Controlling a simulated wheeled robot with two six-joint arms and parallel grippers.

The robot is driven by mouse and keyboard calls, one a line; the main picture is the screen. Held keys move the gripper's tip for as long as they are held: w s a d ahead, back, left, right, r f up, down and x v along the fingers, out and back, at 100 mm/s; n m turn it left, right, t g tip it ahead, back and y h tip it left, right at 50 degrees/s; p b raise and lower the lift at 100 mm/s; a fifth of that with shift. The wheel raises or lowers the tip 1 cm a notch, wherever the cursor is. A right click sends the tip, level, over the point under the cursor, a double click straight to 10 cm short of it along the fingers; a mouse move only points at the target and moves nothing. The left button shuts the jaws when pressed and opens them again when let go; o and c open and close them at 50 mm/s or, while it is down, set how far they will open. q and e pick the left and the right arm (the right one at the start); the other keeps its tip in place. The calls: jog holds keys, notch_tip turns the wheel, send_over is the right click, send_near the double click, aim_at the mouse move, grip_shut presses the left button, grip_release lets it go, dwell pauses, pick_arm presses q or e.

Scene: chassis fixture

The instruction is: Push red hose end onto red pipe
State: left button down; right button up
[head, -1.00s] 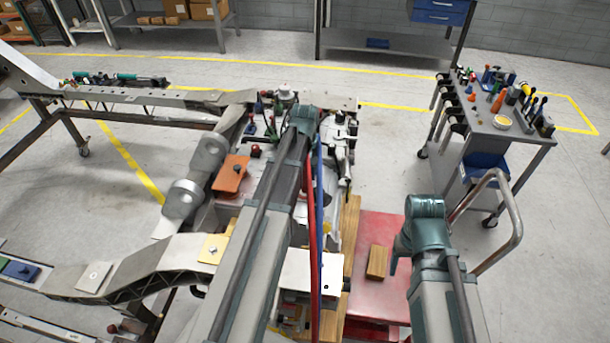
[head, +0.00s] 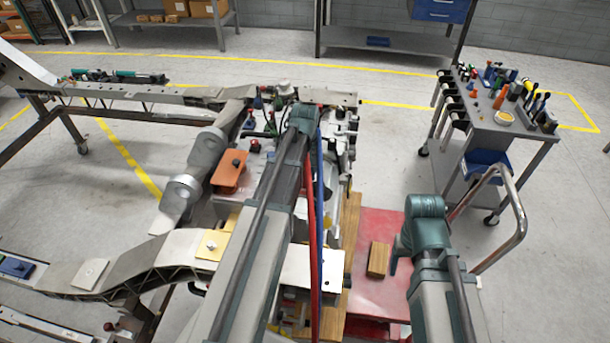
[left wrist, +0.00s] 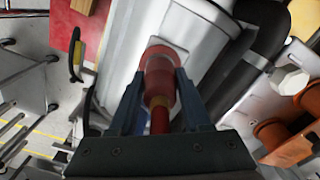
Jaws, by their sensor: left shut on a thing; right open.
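In the left wrist view, my left gripper (left wrist: 160,90) is shut on the red hose end (left wrist: 158,84), which sits between its two fingers. A yellow band and the red hose (left wrist: 160,122) show on the near side of it. The hose end points at a pale grey housing; I cannot tell the red pipe from the hose end, or whether they touch. In the head view the red hose (head: 312,235) runs beside my left arm, which hides the gripper and the hose end. My right gripper (head: 393,265) hangs open and mostly hidden by its arm, over the red surface.
A blue hose (head: 321,200) runs close beside the red one. An orange block (head: 230,172) and a yellow plate (head: 211,244) are on the fixture at left. A wooden block (head: 378,260) lies on the red surface (head: 385,225). A tool cart (head: 535,140) stands at right.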

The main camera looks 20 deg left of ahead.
aim_at(305, 168)
pick_arm(q)
jog(key=shift+f+b, duration=0.5)
jog(key=shift+b, duration=0.05)
jog(key=shift+c, duration=1.4)
grip_release()
jog(key=shift+r, duration=0.15)
notch_tip(305, 168, up, 6)
jog(key=p, duration=0.6)
